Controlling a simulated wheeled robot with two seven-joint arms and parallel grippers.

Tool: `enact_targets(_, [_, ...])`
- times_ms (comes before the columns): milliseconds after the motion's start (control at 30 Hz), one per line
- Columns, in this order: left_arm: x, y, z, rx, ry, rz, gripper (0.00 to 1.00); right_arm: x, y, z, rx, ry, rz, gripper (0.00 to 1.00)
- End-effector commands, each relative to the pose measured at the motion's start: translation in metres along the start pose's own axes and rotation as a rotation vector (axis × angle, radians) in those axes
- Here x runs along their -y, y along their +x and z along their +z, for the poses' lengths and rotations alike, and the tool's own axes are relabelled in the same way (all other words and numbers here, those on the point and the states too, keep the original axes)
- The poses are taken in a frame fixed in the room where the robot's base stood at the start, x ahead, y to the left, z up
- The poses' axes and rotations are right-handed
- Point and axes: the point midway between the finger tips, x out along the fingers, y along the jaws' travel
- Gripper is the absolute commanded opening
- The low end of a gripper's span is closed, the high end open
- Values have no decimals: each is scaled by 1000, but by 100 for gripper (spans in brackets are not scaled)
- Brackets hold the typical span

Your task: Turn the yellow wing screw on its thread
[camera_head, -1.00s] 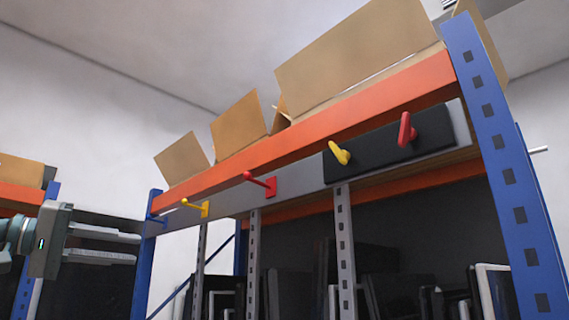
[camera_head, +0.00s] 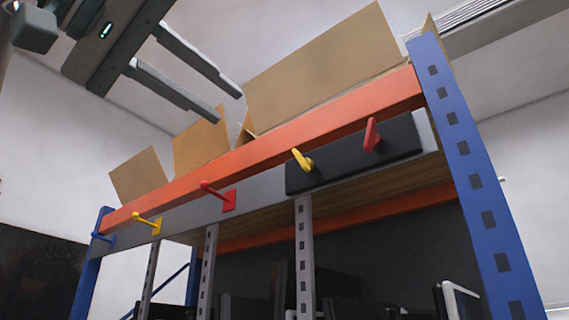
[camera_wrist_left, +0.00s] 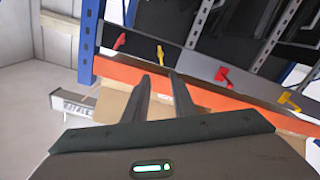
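The yellow wing screw (camera_head: 302,160) sticks out of the left part of a black panel (camera_head: 340,165) on the grey rail under the orange shelf beam. A red wing screw (camera_head: 371,135) is to its right on the same panel. My left gripper (camera_head: 231,103) is at upper left in the head view, empty, its two fingers parallel with a gap between them. It appears up and left of the yellow wing screw, not touching it. In the left wrist view, the yellow wing screw (camera_wrist_left: 160,54) shows just beyond the open fingertips (camera_wrist_left: 158,76). My right gripper is out of view.
A red hook (camera_head: 229,200), a yellow hook (camera_head: 155,226) and a blue hook (camera_head: 102,237) stick out along the rail to the left. Cardboard boxes (camera_head: 320,70) stand above the orange beam (camera_head: 330,118). A blue post (camera_head: 470,170) bounds the right side.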

Motion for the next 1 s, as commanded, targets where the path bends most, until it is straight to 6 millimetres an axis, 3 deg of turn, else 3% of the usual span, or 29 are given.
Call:
enact_targets(367, [1,1,-1,0,-1,0,24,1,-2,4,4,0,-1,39])
enact_targets(567, [0,13,-2,1,-2,-1,24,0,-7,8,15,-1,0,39])
enact_targets(800, [0,46,-3,3,-2,-2,24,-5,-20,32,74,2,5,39])
enact_targets(1000, [-1,81,-4,3,-2,0,24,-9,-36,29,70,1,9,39])
